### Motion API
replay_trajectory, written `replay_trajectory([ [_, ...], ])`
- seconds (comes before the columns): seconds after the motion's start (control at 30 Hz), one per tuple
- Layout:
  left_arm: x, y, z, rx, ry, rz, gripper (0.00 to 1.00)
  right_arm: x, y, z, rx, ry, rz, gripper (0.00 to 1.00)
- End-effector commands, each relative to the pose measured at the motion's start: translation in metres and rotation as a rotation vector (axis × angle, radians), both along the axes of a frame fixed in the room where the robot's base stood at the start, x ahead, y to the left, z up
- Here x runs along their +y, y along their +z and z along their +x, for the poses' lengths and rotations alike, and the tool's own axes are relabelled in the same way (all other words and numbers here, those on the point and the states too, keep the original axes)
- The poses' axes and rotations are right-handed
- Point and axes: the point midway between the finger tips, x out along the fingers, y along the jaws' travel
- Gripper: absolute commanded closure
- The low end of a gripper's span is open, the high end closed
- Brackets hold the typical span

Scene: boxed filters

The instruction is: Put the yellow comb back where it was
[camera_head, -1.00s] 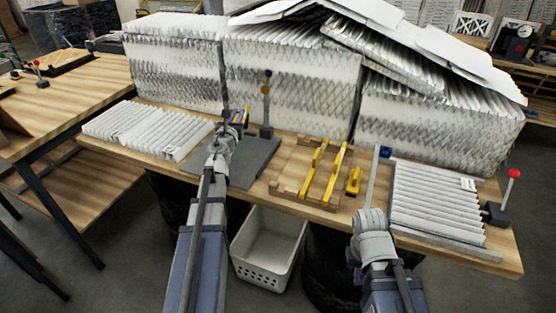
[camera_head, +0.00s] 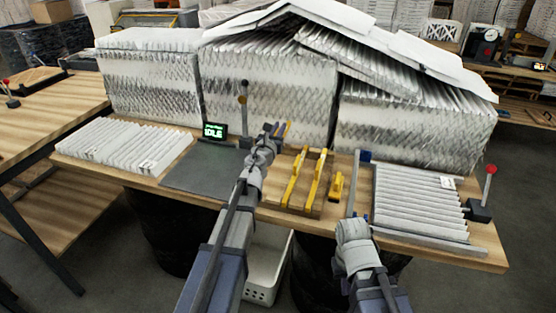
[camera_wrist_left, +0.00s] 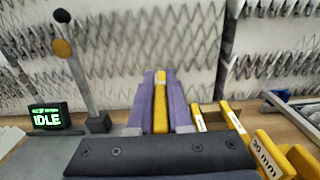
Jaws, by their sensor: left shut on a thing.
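My left gripper (camera_head: 276,131) is shut on a yellow comb (camera_wrist_left: 160,100), held upright between its purple fingers in the left wrist view. In the head view the comb (camera_head: 285,130) shows as a thin yellow piece at the fingertips, above the table behind the wooden rack (camera_head: 272,198). Two long yellow pieces (camera_head: 318,175) stand side by side on this rack, just right of my left gripper. A shorter yellow block (camera_head: 336,187) is at the rack's right. My right gripper (camera_head: 353,229) is at the table's front edge, its fingers not clearly visible.
A grey mat (camera_head: 190,180) and an IDLE display (camera_head: 214,131) lie to the left. A post with round knobs (camera_head: 243,112) stands behind. Pleated filters lie at left (camera_head: 115,147) and right (camera_head: 418,205). Tall filter stacks (camera_head: 270,95) close off the back.

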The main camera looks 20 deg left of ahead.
Motion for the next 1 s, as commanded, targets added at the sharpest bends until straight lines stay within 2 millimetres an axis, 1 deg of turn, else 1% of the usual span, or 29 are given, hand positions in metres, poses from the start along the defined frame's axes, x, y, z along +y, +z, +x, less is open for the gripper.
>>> replay_trajectory([
  [0.03, 0.0, -0.014, 0.0, 0.0, 0.0, 0.0, 1.0, 0.0, -0.014, 0.0, 0.0, 0.0, 0.0, 1.0],
  [0.2, 0.0, -0.041, 0.0, 0.0, 0.0, 0.0, 1.0, 0.0, -0.041, 0.0, 0.0, 0.0, 0.0, 1.0],
  [0.27, 0.0, -0.048, 0.0, 0.0, 0.0, 0.0, 1.0, 0.0, -0.048, 0.0, 0.0, 0.0, 0.0, 1.0],
  [0.33, 0.001, -0.052, 0.0, 0.0, 0.0, 0.0, 1.0, 0.0, -0.052, 0.0, 0.0, 0.0, 0.0, 1.0],
  [0.5, 0.001, -0.051, 0.0, 0.0, 0.001, 0.0, 1.0, 0.0, -0.051, 0.0, 0.0, 0.0, 0.0, 1.0],
  [0.57, 0.001, -0.053, 0.0, 0.0, 0.001, 0.0, 1.0, 0.0, -0.053, 0.0, 0.0, 0.0, 0.0, 1.0],
  [0.67, 0.001, -0.062, 0.0, 0.0, 0.001, 0.0, 1.0, 0.0, -0.062, 0.0, 0.0, 0.0, 0.0, 1.0],
  [0.87, 0.001, -0.087, 0.0, 0.0, 0.001, 0.0, 1.0, 0.0, -0.087, 0.0, 0.0, 0.0, 0.0, 1.0],
  [0.93, 0.001, -0.09, 0.0, 0.0, 0.001, 0.0, 1.0, 0.0, -0.09, 0.0, 0.0, 0.0, 0.0, 1.0],
  [1.0, 0.001, -0.089, 0.0, 0.0, 0.001, 0.0, 1.0, 0.0, -0.089, 0.0, 0.0, 0.0, 0.0, 1.0],
])
